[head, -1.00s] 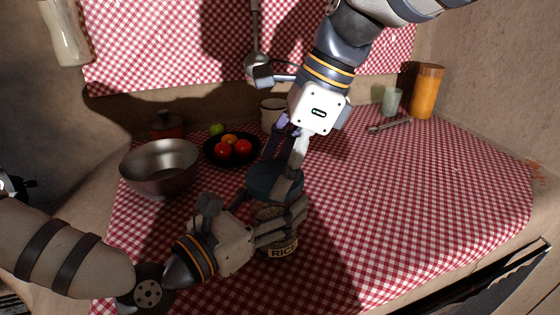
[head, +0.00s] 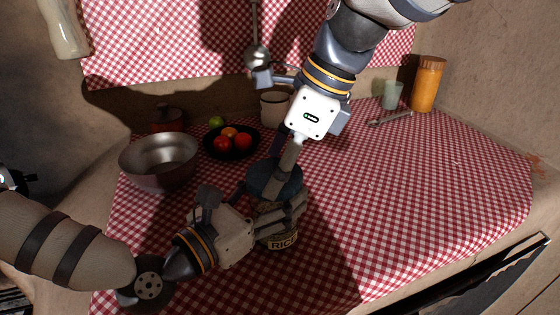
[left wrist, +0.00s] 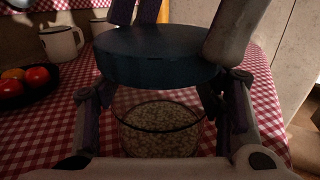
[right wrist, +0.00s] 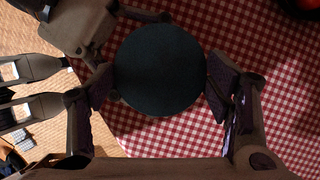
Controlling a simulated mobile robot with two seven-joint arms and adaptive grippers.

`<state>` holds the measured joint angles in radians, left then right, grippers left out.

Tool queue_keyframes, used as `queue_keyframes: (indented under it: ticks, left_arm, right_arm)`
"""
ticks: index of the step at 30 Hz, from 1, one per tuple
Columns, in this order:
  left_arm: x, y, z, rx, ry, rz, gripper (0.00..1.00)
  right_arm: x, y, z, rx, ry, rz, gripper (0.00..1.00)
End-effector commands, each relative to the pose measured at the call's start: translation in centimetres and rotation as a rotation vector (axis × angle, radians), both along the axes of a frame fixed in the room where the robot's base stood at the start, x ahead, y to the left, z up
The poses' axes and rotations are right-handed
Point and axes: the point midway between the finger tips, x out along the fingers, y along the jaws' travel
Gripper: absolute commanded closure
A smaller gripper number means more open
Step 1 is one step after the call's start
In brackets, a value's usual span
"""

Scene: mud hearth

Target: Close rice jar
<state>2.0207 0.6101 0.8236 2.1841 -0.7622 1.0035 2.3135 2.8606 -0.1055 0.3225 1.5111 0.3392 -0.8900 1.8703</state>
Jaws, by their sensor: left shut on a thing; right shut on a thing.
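The rice jar (head: 283,243) stands on the checked cloth with its RICE label facing front. In the left wrist view its glass body (left wrist: 160,128) shows pale grains inside and an uncovered mouth. My left gripper (head: 290,212) is shut around the jar from the left. My right gripper (head: 274,178) comes from above and is shut on the round dark blue lid (head: 272,182). In the left wrist view the lid (left wrist: 158,52) is above the jar mouth, with a gap between them. In the right wrist view the lid (right wrist: 160,70) sits between both fingers and hides the jar.
A metal bowl (head: 160,160) and a dark plate of fruit (head: 231,153) stand at left. A white mug (head: 275,106) is behind the lid. An orange canister (head: 427,84) and a green cup (head: 392,95) stand back right. The cloth at right is mostly clear.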

Motion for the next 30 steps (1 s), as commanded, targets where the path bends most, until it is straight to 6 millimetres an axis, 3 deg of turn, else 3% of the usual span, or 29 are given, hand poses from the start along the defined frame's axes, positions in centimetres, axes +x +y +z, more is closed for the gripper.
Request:
queue_keyframes:
  ticks: [3, 7, 14, 15, 18, 27, 30]
  left_arm:
    - [0.0, 0.0, -0.1, 0.004, 0.001, -0.002, 1.00]
    - [0.0, 0.0, -0.1, 0.003, 0.001, -0.001, 1.00]
    - [0.0, 0.0, -0.1, 0.003, 0.001, -0.001, 1.00]
    - [0.0, 0.0, -0.1, 0.003, 0.001, -0.001, 1.00]
    - [0.0, 0.0, -0.1, 0.003, 0.001, -0.001, 1.00]
    - [0.0, 0.0, -0.1, 0.003, 0.001, -0.001, 1.00]
    - [0.0, 0.0, -0.1, 0.003, 0.001, -0.001, 1.00]
  right_arm:
    - [-0.3, 0.0, 0.0, -0.003, 0.000, -0.242, 0.42]
    - [-0.3, 0.1, 0.0, 0.002, -0.001, -0.363, 0.42]
    - [-0.3, 0.1, 0.1, 0.004, -0.001, -0.371, 0.42]
    - [-0.3, 0.1, 0.1, 0.004, -0.001, -0.371, 0.26]
    - [-0.3, 0.1, 0.1, 0.003, 0.000, -0.370, 0.08]
    - [-0.3, 0.1, 0.1, 0.004, 0.001, -0.368, 0.08]
    - [-0.3, 0.2, 1.1, 0.009, 0.003, -0.365, 0.08]
